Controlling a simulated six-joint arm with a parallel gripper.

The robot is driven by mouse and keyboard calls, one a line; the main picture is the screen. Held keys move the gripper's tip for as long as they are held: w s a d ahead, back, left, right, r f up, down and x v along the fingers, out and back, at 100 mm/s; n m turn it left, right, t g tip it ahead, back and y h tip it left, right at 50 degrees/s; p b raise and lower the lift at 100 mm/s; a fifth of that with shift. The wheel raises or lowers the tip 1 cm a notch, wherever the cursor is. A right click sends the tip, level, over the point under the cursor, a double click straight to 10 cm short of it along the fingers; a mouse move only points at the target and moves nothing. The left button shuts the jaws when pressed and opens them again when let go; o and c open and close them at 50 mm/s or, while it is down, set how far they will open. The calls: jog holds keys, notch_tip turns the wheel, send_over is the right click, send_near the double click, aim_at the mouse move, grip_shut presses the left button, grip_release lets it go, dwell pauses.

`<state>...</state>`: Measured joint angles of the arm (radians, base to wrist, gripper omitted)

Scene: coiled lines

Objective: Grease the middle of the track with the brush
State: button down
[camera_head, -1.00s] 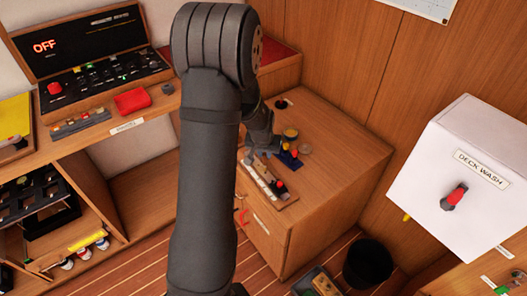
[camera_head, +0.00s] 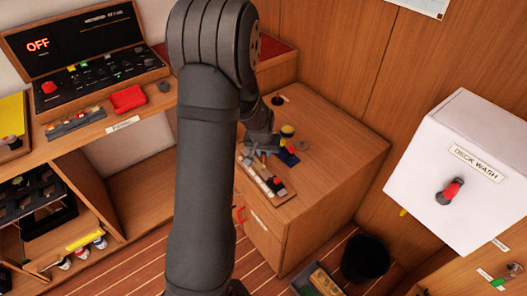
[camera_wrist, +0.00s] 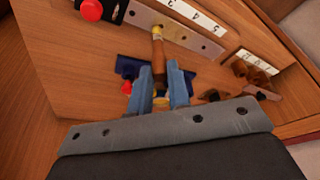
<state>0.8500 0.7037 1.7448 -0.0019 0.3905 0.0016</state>
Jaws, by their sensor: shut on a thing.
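My gripper (camera_wrist: 160,85) has pale blue fingers shut on the wooden handle of the brush (camera_wrist: 158,60). The brush's yellow end (camera_wrist: 157,31) points away from me and overlaps the grey metal track (camera_wrist: 193,38) in the wrist view; I cannot tell if it touches. The track has holes along it, a dark end and a red knob (camera_wrist: 91,10). In the head view my gripper (camera_head: 262,150) is over the far part of the track assembly (camera_head: 266,182) on the wooden cabinet, and the brush is mostly hidden.
A dark blue holder (camera_wrist: 204,80) lies beside the fingers. A labelled block with brown pieces (camera_wrist: 250,72) is at the right in the wrist view. A yellow-topped object (camera_head: 288,131) stands behind the gripper. The cabinet top (camera_head: 335,140) is clear at the right.

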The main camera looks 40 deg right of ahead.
jog(key=shift+s, duration=0.45)
jog(key=shift+w, duration=0.75)
jog(key=shift+w, duration=0.15)
jog(key=shift+w, duration=0.5)
jog(key=shift+w, duration=0.1)
jog(key=shift+w, duration=0.65)
